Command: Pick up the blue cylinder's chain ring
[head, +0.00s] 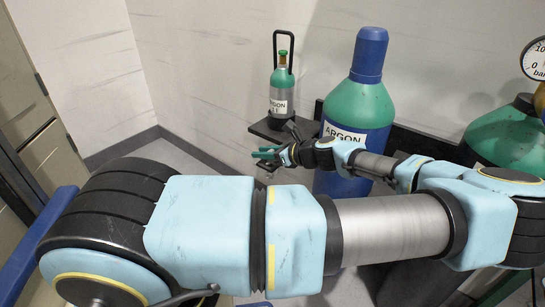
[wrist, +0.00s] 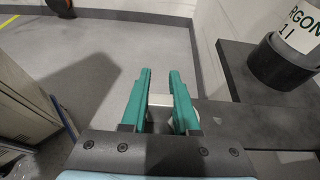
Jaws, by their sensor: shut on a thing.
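The blue cylinder (head: 335,186) stands upright at the middle of the head view, with a green shoulder, a blue cap and an ARGON label. My gripper (head: 266,154) is left of it, beside the small dark shelf. In the wrist view its two teal fingers (wrist: 160,73) are shut on a small pale piece (wrist: 160,100), which seems to be the chain ring. The fingers hide part of this piece. No chain can be made out, and the ring is too small to tell in the head view.
A small argon bottle (head: 281,93) with a black handle stands on the dark shelf (head: 262,131), close to my gripper. Another green-topped cylinder (head: 505,135) and a gauge (head: 537,60) are at the right. Open floor (wrist: 100,75) lies beyond the fingers in the wrist view.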

